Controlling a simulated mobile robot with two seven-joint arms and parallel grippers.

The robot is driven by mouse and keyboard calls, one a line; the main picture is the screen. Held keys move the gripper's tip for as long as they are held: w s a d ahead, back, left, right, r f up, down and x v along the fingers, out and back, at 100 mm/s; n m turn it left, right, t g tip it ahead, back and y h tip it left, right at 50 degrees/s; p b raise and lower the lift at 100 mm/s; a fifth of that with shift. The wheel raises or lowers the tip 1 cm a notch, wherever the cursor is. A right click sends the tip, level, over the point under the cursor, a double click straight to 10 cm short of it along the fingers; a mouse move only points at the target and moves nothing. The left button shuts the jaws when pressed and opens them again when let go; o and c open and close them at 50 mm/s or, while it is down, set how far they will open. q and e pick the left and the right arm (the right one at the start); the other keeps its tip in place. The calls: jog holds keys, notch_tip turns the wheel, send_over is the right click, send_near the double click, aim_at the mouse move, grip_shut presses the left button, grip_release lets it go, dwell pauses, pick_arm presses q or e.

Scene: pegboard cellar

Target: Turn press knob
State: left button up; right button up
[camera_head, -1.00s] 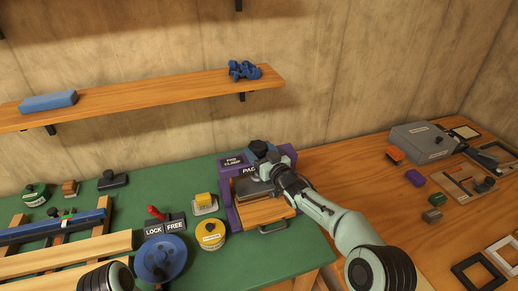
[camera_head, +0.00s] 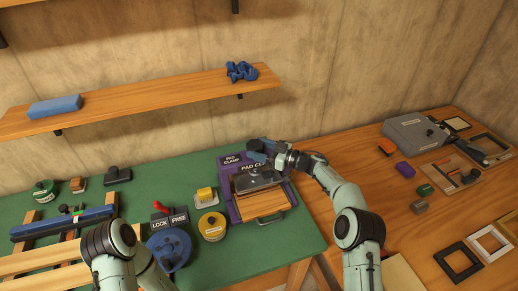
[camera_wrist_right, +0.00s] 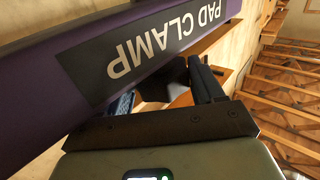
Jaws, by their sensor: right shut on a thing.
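The press knob (camera_head: 255,145) is a black knob on top of the purple pad clamp press (camera_head: 231,170), at the back of the green bench. It shows dark between the fingers in the right wrist view (camera_wrist_right: 172,82). My right gripper (camera_head: 262,150) reaches over the press from the right and is shut on the knob, covering part of it. Below it the press holds a dark pad block (camera_head: 258,180) above a wooden drawer-like board (camera_head: 264,203) with a handle.
A blue wheel (camera_head: 168,250), a red-handled LOCK/FREE lever (camera_head: 160,209) and a yellow tin (camera_head: 212,227) stand left of the press. A wooden shelf (camera_head: 150,100) hangs above. A grey box (camera_head: 412,140), small blocks and frames lie on the right table.

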jog(key=shift+w+r+n+g+y, duration=0.1)
jog(key=shift+r+n+g+y, duration=0.15)
jog(key=shift+n+g, duration=0.35)
dwell(0.3)
jog(key=o, duration=1)
jog(key=shift+f, duration=0.2)
pick_arm(q)
jog(key=shift+s+f+b, duration=0.55)
jog(key=shift+s+f, duration=0.1)
jog(key=shift+s, duration=0.15)
pick_arm(e)
jog(key=v, duration=1.3)
jog(key=shift+w+d, duration=0.1)
jog(key=shift+d, duration=0.1)
